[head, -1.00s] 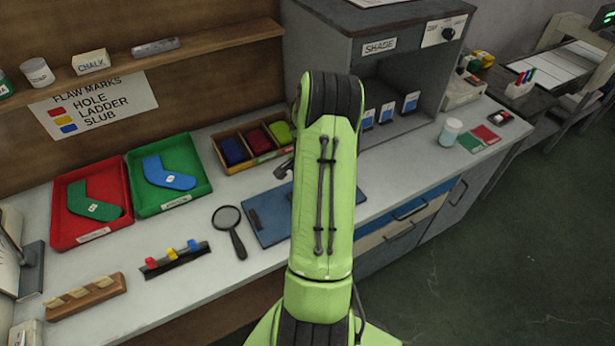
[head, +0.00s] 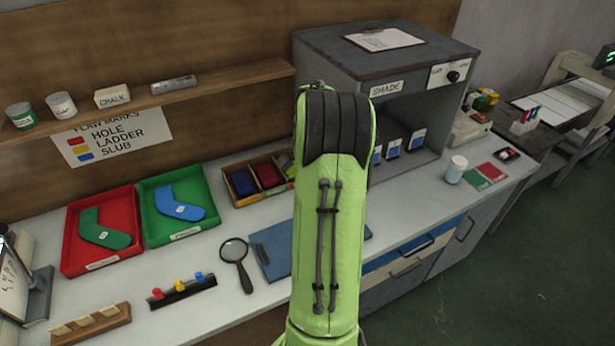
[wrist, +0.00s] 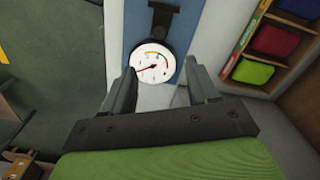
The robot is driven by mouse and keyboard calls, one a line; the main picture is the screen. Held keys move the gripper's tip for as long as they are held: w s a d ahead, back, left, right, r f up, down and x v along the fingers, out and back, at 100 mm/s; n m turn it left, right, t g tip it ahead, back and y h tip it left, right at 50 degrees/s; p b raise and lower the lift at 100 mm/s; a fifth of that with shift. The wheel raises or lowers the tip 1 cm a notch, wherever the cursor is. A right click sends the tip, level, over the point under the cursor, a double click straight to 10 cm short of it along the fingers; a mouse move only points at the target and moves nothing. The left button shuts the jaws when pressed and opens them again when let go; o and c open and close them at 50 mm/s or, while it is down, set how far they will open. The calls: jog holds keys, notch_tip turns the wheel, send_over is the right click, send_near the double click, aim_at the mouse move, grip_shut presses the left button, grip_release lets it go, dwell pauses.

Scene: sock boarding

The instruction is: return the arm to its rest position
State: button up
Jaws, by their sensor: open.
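My arm (head: 330,220), green with black joints, rises in front of the bench in the head view and hides part of the blue board behind it. My gripper is hidden in the head view. In the wrist view my gripper (wrist: 160,85) shows two dark fingers spread apart with nothing held between them. A round white dial gauge (wrist: 153,65) on a blue board shows beyond the fingertips. I cannot tell the exact distance from fingers to gauge.
A red tray (head: 68,262) holds a green sock shape; a green tray (head: 150,238) holds a blue one. A magnifier (head: 234,252), a peg rack (head: 182,291) and the blue board (head: 272,258) lie on the bench. The shade cabinet (head: 385,65) stands behind my arm.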

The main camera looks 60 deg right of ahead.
dwell(0.3)
jog(key=w+a+r+n+t+h, duration=0.15)
jog(key=a+r+n, duration=0.3)
jog(key=a, duration=0.45)
jog(key=w+a+r+n, duration=0.35)
jog(key=a+r, duration=0.25)
jog(key=a, duration=0.3)
jog(key=s+a+r+n+t, duration=0.1)
jog(key=s+a+n+t, duration=0.1)
jog(key=s+a+n, duration=0.3)
jog(key=s+a+r+n+t+y, duration=0.1)
jog(key=s+a+n, duration=0.5)
jog(key=a, duration=0.7)
jog(key=shift+n+t, duration=0.3)
jog(key=shift+t, duration=0.25)
